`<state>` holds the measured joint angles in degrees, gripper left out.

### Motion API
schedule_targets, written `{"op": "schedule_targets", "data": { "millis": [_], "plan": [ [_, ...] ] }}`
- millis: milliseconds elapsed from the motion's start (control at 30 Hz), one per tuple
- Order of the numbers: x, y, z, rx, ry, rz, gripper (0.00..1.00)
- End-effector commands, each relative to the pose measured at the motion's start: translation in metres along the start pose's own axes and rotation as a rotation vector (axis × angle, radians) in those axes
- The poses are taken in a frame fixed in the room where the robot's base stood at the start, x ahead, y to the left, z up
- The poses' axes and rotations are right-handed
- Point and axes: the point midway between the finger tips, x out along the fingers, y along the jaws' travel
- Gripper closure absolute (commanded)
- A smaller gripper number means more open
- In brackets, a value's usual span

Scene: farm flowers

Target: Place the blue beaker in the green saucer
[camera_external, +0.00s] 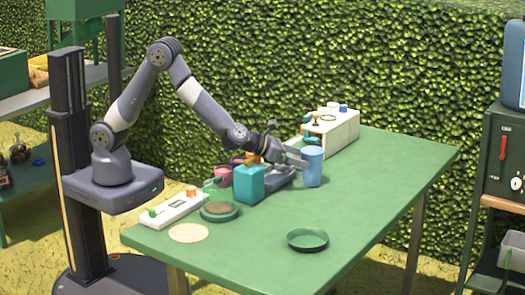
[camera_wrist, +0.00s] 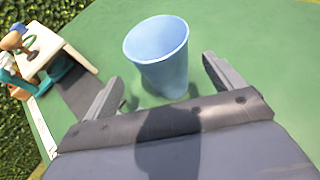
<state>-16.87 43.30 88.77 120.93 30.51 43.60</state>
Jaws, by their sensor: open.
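The blue beaker (camera_external: 313,167) stands upright on the green table, right at the end of my gripper (camera_external: 296,158). In the wrist view the beaker (camera_wrist: 160,55) lies ahead of and between the two fingers of my gripper (camera_wrist: 160,85). The fingers are spread apart, with a gap on each side of the beaker. The green saucer (camera_external: 308,239) lies empty near the table's front edge, nearer the camera than the beaker. The saucer is not in the wrist view.
A teal bottle (camera_external: 249,184) with an orange cap stands left of the beaker. A second green dish with brown contents (camera_external: 220,211), a round tan disc (camera_external: 189,233) and a white device (camera_external: 176,208) lie further left. A white box (camera_external: 331,131) stands behind. The table's right part is clear.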

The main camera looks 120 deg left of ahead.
Motion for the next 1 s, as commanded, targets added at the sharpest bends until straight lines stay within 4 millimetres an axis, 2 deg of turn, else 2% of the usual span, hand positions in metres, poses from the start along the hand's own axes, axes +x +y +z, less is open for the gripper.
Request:
{"op": "schedule_targets", "data": {
  "millis": [267, 433, 767, 1000],
  "plan": [
    [0.029, -0.004, 0.012, -0.001, -0.001, 0.001, 0.11],
    [0.047, -0.004, 0.011, 0.0, 0.0, 0.001, 0.11],
    [0.052, -0.004, 0.01, 0.0, -0.001, 0.0, 0.11],
    [0.052, -0.004, 0.01, 0.0, -0.001, 0.0, 0.3]
  ]
}}
